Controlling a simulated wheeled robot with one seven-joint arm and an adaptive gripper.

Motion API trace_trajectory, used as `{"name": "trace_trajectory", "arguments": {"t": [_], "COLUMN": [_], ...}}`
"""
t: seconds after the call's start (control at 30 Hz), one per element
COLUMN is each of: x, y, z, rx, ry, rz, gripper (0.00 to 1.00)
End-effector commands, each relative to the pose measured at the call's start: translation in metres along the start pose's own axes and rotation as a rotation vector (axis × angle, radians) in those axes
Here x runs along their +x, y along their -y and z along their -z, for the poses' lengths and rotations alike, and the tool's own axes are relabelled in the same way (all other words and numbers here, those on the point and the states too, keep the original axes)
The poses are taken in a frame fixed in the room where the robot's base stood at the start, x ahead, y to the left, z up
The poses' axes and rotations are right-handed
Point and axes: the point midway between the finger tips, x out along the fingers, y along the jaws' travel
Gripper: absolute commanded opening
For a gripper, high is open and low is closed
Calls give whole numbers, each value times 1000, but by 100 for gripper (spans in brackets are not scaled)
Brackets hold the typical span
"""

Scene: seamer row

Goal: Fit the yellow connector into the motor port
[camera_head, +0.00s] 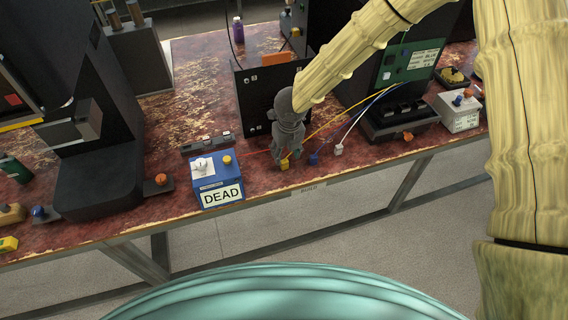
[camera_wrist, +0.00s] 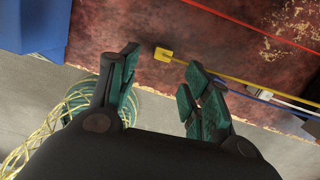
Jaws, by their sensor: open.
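The yellow connector (camera_head: 284,164) lies on the worn red tabletop near its front edge, at the end of a yellow wire. It also shows in the wrist view (camera_wrist: 163,54), beyond and between my two fingertips. My gripper (camera_head: 282,153) points down over the connector, and its fingers partly overlap it in the head view. In the wrist view my gripper (camera_wrist: 162,66) is open, with a clear gap and nothing held. I cannot tell which opening is the motor port. A black upright panel (camera_head: 256,100) with small fittings stands behind my gripper.
A blue connector (camera_head: 313,158) and a white connector (camera_head: 338,149) lie close by on the right with their wires. A blue box marked DEAD (camera_head: 208,180) stands left. A red wire (camera_wrist: 250,25) crosses the table. A green labelled panel (camera_head: 400,64) stands back right.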

Motion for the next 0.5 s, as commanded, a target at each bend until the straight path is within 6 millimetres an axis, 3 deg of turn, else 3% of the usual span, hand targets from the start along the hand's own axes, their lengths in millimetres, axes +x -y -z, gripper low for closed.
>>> {"name": "trace_trajectory", "arguments": {"t": [0.5], "x": [39], "y": [2], "z": [-6], "rx": [-3], "ry": [-1], "rz": [1], "gripper": [48]}}
